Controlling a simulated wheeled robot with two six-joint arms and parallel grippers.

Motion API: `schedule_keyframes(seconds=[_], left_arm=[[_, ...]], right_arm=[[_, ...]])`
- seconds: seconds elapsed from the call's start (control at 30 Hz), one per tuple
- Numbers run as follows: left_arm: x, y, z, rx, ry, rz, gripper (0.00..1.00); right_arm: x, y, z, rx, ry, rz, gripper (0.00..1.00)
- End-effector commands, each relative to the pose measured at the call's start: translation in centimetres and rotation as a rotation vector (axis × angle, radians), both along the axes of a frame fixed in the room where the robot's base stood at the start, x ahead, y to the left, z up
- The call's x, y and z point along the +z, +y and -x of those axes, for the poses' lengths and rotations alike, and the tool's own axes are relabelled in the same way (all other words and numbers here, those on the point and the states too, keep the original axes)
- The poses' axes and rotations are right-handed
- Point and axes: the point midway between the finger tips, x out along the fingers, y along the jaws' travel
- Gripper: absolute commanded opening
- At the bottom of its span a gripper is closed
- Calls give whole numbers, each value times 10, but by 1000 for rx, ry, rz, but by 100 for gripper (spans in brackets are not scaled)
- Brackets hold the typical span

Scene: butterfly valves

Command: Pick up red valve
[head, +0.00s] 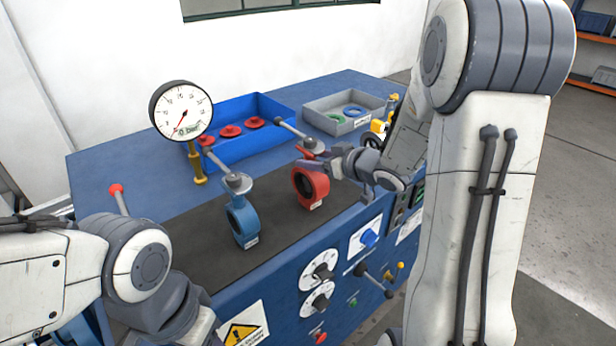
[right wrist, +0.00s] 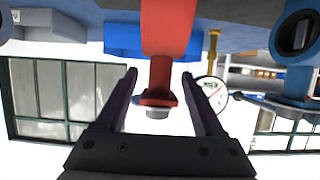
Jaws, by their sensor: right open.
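The red valve (head: 319,187) stands upright on the dark mat of the blue bench, its grey lever reaching up to the left. My right gripper (head: 341,164) is close at its right side in the head view. In the right wrist view, which is upside down, the open fingers (right wrist: 159,76) lie on either side of the red valve's neck (right wrist: 160,72), with gaps showing on both sides. My left arm is at the lower left in the head view; its gripper does not show.
A blue valve (head: 238,204) stands left of the red one. A pressure gauge (head: 182,108), a blue bin (head: 215,152) with red parts and a grey tray (head: 345,126) with rings are behind. Knobs line the bench front. The mat between the valves is clear.

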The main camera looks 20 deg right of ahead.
Motion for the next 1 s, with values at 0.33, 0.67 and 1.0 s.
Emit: schedule_keyframes(seconds=[0.33,0.67,1.0], left_arm=[[18,0,0,-3,0,0,50],[21,0,0,-4,0,0,50],[21,0,0,-4,0,0,50]], right_arm=[[-14,13,-31,3,5,-1,70],[-24,21,-49,3,1,1,70],[-24,20,-48,3,1,1,0]])
